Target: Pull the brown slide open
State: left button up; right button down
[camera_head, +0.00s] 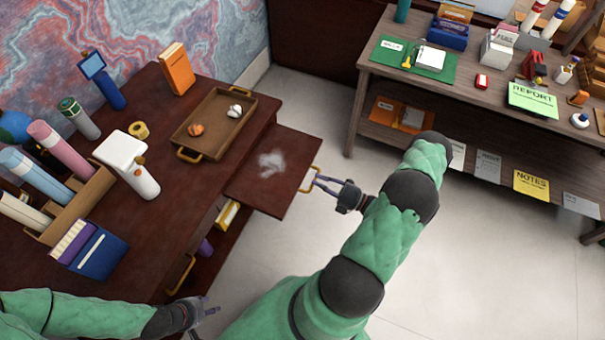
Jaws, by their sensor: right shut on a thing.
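The brown slide (289,184) is a flat dark reddish-brown board that sticks out from the right side of the leather desk (165,225). A pale smudge lies on its top. A gold handle (309,181) is on its outer right edge. My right gripper (316,182) is shut on this handle, reaching it from the right. My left gripper (212,306) is low in the picture by the desk's front edge, its fingers apart and empty, touching nothing that I can see.
A wooden tray (190,143) with small crumpled pieces sits on the desk near the slide. Below the slide, an open drawer space holds a yellow item (228,215). A shelf unit (350,118) stands at the right. Pale floor (480,265) is free between.

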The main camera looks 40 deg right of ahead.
jog(key=shift+r+v, duration=0.2)
jog(key=shift+v, duration=1)
jog(key=c, duration=1.2)
grip_release()
jog(key=shift+o, duration=0.2)
jog(key=shift+s, duration=0.1)
jog(key=v, duration=1.2)
jog(key=shift+d, duration=0.1)
